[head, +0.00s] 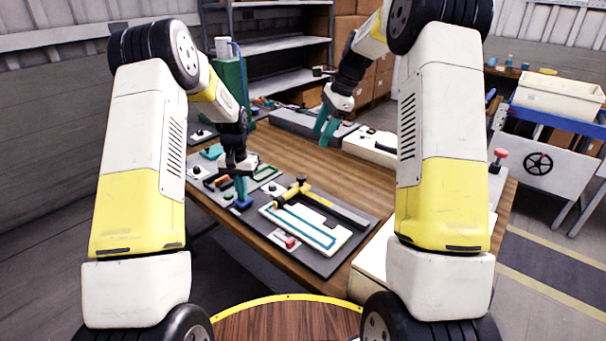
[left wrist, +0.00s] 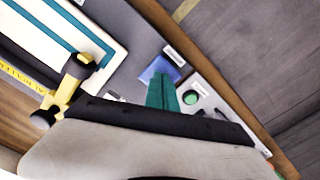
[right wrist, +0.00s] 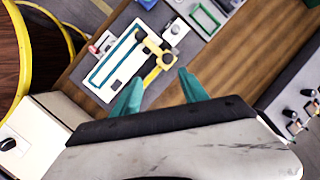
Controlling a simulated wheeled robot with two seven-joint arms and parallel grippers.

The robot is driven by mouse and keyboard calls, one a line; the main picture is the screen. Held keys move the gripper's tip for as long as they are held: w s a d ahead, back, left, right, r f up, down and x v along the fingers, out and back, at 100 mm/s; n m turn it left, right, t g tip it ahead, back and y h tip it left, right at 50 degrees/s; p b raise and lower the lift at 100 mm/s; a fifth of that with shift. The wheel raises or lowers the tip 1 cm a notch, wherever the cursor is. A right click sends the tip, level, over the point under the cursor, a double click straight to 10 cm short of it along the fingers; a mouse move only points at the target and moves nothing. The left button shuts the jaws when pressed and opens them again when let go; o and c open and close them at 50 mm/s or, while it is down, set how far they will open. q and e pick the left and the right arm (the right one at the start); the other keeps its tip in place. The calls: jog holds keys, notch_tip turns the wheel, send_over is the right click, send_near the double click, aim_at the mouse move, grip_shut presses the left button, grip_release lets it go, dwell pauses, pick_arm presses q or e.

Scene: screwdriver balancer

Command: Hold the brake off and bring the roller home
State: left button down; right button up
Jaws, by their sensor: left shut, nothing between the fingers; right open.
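My left gripper (head: 241,197) is shut with nothing between its fingers. Its tips are at the blue pad (head: 245,205), which also shows in the left wrist view (left wrist: 149,72); I cannot tell how far the pad is pressed. The yellow piece with black ends (head: 298,188), seemingly the roller, lies across the upper end of a white plate with a blue outlined track (head: 308,229). It also shows in the right wrist view (right wrist: 154,49), near a dark bar with a yellow label. My right gripper (head: 326,128) is open and empty, above the table beyond the plate.
A red part (head: 289,242) sits on a small white plate at the mat's near edge. A green round button (left wrist: 190,97) is beside the blue pad. A green post (head: 231,90) stands at the back left. Bare wooden tabletop (head: 300,158) lies behind the mat.

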jog(key=m, duration=0.2)
send_near(301, 176)
jog(key=shift+g, duration=0.4)
jog(key=x, duration=0.8)
jog(key=shift+w+f, duration=0.2)
jog(key=shift+f, duration=0.05)
grip_shut()
dwell(0.6)
